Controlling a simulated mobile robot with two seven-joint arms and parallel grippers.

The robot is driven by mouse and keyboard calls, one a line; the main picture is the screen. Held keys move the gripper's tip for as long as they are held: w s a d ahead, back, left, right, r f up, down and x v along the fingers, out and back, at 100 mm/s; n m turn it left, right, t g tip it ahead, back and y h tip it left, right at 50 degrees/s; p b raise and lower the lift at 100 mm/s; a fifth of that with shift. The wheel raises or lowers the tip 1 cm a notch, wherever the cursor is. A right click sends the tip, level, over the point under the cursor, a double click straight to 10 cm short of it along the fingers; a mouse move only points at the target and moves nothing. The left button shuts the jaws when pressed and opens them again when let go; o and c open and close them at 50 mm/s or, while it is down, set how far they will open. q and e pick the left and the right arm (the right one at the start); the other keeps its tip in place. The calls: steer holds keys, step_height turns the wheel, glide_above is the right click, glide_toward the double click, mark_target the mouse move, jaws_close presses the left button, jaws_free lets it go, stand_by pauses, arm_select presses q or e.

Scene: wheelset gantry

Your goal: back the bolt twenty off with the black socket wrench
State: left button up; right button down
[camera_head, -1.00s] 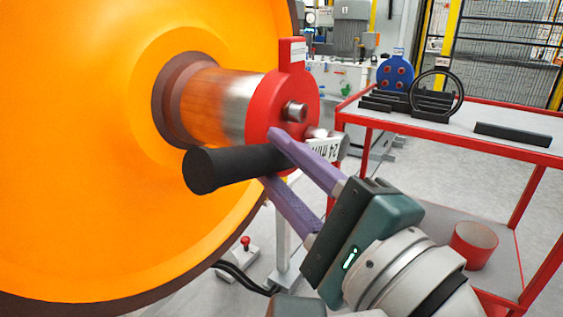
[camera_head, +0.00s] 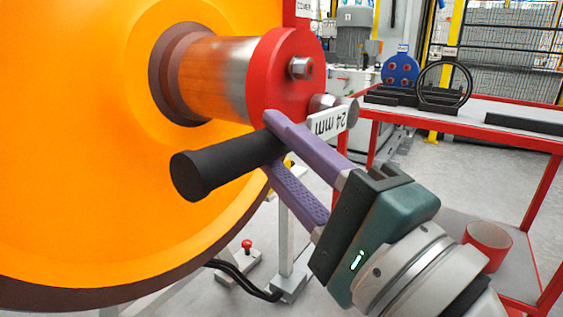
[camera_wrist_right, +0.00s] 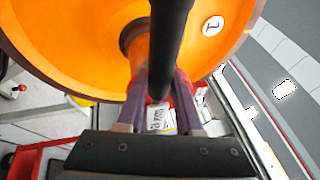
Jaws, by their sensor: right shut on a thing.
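My right gripper (camera_head: 272,145) has purple fingers shut on the black socket wrench (camera_head: 215,168). The wrench's thick black handle points left toward the camera, and a white tag reading 24 mm, upside down, is beside its far end. In the right wrist view the wrench (camera_wrist_right: 168,45) runs between the fingers (camera_wrist_right: 160,95). A red end cover (camera_head: 275,75) on the axle carries a bolt (camera_head: 301,68) in plain view. A second bolt head (camera_head: 322,103) lies lower, near the wrench's socket end; I cannot tell whether they touch. No number twenty is readable. My left gripper is not in view.
The large orange wheel (camera_head: 80,120) fills the left. A red cart (camera_head: 535,150) at right holds a blue disc (camera_head: 400,70), a black ring (camera_head: 444,84) and black blocks. A red cup (camera_head: 487,246) is on its lower shelf. A red-knobbed box (camera_head: 240,262) is on the floor.

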steer(key=shift+r, duration=0.2)
step_height(320, 180, down, 8)
steer(key=w+n+y+b, duration=0.1)
steer(key=n+y+b, duration=0.2)
steer(key=b, duration=1.2)
steer(key=d+n, duration=0.1)
steer(key=n, duration=0.2)
steer(key=shift+w+f+n+b, duration=0.15)
steer(key=shift+n+b, duration=0.2)
steer(key=shift+n, duration=0.05)
